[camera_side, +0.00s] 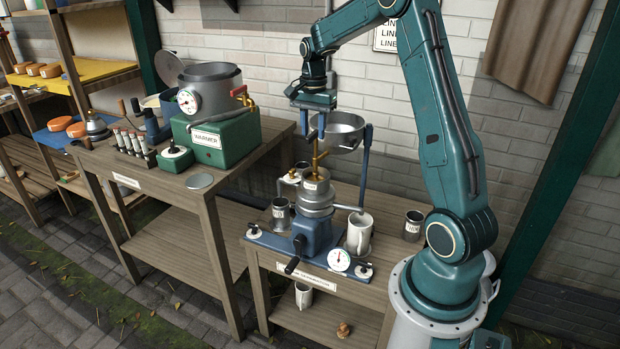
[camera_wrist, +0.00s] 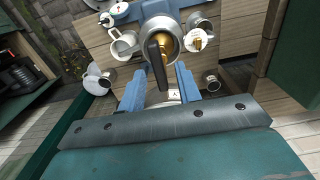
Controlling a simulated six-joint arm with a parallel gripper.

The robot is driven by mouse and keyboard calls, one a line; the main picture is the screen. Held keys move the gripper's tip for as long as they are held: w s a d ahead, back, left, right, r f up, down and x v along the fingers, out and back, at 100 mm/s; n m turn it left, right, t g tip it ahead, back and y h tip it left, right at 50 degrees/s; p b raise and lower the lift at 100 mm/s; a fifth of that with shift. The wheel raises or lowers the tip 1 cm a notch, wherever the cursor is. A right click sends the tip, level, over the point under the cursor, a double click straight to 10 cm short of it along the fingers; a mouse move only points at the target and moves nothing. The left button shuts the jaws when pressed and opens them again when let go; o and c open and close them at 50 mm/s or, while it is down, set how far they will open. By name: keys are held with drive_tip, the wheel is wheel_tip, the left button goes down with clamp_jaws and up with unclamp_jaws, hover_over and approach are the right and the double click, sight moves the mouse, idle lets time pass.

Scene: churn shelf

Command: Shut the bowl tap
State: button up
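A grey metal bowl (camera_side: 345,132) is held on a blue post above the separator (camera_side: 317,190). A brass tap (camera_side: 316,158) shows at the bowl's lower left, above the separator's round top. In the wrist view the brass tap (camera_wrist: 163,50) has a dark lever that lies roughly along the view, toward my gripper. My gripper (camera_side: 312,130) points down beside the left of the bowl, above the tap. Nothing is clearly held. Whether a finger touches the bowl is unclear.
A blue post (camera_side: 366,155) stands right of the tap. White mugs (camera_side: 359,232) and metal cups (camera_side: 413,225) stand around the separator on the wooden bench. A green warmer (camera_side: 215,135) with a pot occupies the left bench. The wall is behind.

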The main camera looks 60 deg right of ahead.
drive_tip(key=shift+f, duration=0.1)
clamp_jaws()
drive_tip(key=shift+s+n, duration=0.1)
drive_tip(key=shift+n, duration=0.3)
drive_tip(key=n, duration=0.3)
drive_tip(key=shift+s+d, duration=0.1)
drive_tip(key=shift+s, duration=0.15)
drive_tip(key=n, duration=0.4)
drive_tip(key=d+n, duration=0.1)
drive_tip(key=n, duration=0.4)
drive_tip(key=s+n, duration=0.1)
drive_tip(key=n, duration=0.4)
drive_tip(key=shift+d, duration=0.35)
